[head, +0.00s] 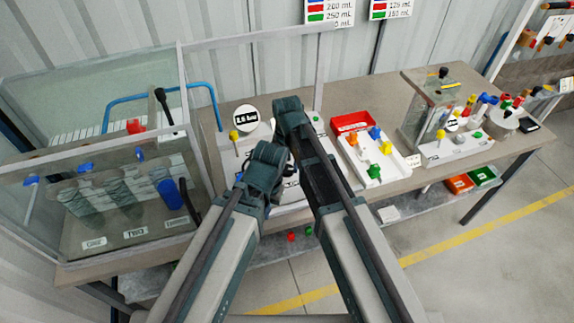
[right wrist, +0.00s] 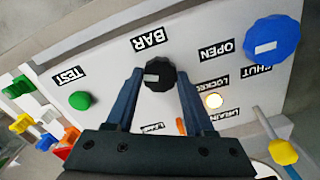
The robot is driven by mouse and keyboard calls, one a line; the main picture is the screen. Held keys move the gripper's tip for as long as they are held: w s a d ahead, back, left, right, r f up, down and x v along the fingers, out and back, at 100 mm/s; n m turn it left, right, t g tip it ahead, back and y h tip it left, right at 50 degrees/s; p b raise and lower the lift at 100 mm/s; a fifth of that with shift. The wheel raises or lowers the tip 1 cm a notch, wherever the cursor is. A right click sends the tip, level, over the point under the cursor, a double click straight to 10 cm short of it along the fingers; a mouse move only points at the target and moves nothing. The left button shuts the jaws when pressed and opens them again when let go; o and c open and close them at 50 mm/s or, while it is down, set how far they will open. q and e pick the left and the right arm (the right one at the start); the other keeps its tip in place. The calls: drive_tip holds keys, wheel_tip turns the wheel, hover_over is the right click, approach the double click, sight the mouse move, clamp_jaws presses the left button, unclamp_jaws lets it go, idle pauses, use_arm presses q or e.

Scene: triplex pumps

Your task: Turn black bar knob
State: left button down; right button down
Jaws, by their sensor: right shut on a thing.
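The black bar knob (right wrist: 159,70) has a ridged edge and a small pale mark, and stands on a white panel below the upside-down label BAR in the right wrist view. My right gripper (right wrist: 160,78) is shut on it, one finger on each side. In the head view my right gripper (head: 291,112) is over the panel area in the middle of the bench, and the arms hide the knob. My left gripper (head: 264,168) is just left of it; its fingers cannot be made out.
A large blue knob (right wrist: 271,37), a green button (right wrist: 79,100) and a lit lamp (right wrist: 213,100) share the panel. In the head view a glass tank (head: 95,200) stands left. A red tray (head: 351,122) and a white tray (head: 375,160) lie right of my arms.

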drive_tip(key=n, duration=2.2)
drive_tip(key=shift+n, duration=0.3)
idle(0.4)
drive_tip(key=shift+c, duration=1.3)
unclamp_jaws()
drive_tip(key=shift+r, duration=0.15)
